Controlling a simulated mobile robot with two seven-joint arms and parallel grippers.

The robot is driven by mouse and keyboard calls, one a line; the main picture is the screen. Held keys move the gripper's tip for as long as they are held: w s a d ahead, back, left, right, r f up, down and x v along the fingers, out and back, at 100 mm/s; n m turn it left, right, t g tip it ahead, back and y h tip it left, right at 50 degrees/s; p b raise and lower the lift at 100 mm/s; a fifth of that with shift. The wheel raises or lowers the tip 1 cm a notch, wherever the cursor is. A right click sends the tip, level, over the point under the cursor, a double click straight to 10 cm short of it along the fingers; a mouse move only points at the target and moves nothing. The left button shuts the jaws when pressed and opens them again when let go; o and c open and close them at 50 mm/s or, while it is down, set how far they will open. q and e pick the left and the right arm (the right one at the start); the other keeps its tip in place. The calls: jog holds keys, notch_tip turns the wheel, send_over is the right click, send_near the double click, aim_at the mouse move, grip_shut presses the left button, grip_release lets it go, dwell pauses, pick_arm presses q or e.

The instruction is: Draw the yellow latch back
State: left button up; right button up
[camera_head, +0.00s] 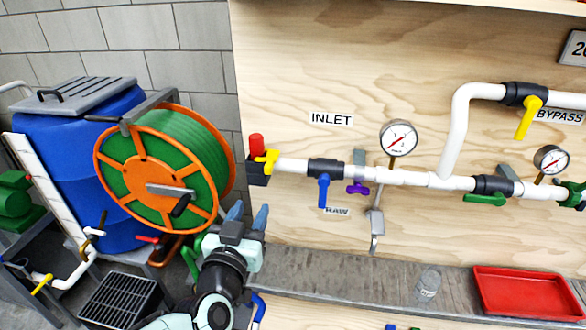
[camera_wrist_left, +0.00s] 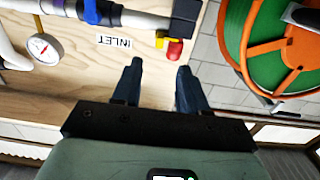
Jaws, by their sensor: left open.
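The yellow latch (camera_head: 266,161) sits at the left end of the white inlet pipe, on a dark end fitting (camera_head: 257,176) beside a red cap (camera_head: 256,145). In the left wrist view the latch (camera_wrist_left: 160,39) is partly tucked beside the red piece (camera_wrist_left: 174,50), just beyond the fingertips. My left gripper (camera_head: 248,214) is open and empty, below the fitting in the head view, with its blue-grey fingers pointing up toward it. In the left wrist view the gripper (camera_wrist_left: 160,66) shows a clear gap between its fingers. My right gripper does not show.
An orange and green hose reel (camera_head: 160,165) stands close left of the fitting, before a blue barrel (camera_head: 60,180). A blue-handled valve (camera_head: 323,190) and a gauge (camera_head: 398,138) are to the right. A grey ledge (camera_head: 330,275) with a red tray (camera_head: 525,291) runs below.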

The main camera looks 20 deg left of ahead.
aim_at(267, 169)
pick_arm(q)
jog(key=x, duration=0.4)
jog(key=r+x, duration=0.1)
jog(key=x, duration=0.8)
jog(key=shift+a+r+p, duration=0.1)
jog(key=shift+r+p, duration=0.15)
jog(key=shift+p, duration=0.1)
jog(key=shift+s, duration=0.1)
grip_shut()
